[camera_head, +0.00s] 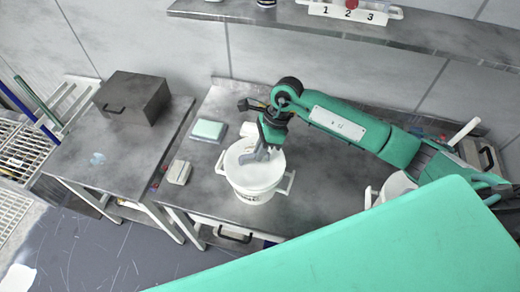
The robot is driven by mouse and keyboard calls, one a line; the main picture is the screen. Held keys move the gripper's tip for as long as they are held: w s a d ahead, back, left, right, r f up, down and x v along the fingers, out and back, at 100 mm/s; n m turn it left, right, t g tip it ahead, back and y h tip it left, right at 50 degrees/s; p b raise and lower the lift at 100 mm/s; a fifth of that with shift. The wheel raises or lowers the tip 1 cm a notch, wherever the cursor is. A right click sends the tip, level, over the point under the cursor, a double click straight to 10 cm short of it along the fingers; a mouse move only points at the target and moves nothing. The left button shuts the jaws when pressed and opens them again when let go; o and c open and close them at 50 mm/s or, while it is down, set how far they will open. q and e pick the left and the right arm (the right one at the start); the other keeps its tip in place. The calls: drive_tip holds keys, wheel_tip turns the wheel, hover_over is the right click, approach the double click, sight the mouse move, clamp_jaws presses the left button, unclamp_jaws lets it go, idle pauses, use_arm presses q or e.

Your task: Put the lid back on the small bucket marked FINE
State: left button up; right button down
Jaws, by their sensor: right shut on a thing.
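A white bucket (252,188) with side handles stands on the steel bench, with dark marking on its front too small to read. A white round lid (236,162) lies over its mouth, looking roughly level; I cannot tell whether it is fully seated. My right gripper (258,156) reaches down from the right onto the lid and is shut on it; the fingers and wrist hide part of the lid's far side. A second white bucket (391,188) at the right is partly hidden by my arm. My left gripper is not in view.
A green-topped pad (208,130) and a small pale box (179,172) lie left of the bucket. A dark box (132,97) stands on the left table. A wall shelf (340,28) runs above. My green arm covers the lower right.

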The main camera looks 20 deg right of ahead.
drive_tip(key=c, duration=0.9)
unclamp_jaws()
drive_tip(key=shift+r, duration=0.1)
drive_tip(key=shift+r+p, duration=1.25)
drive_tip(key=shift+r, duration=2.2)
clamp_jaws()
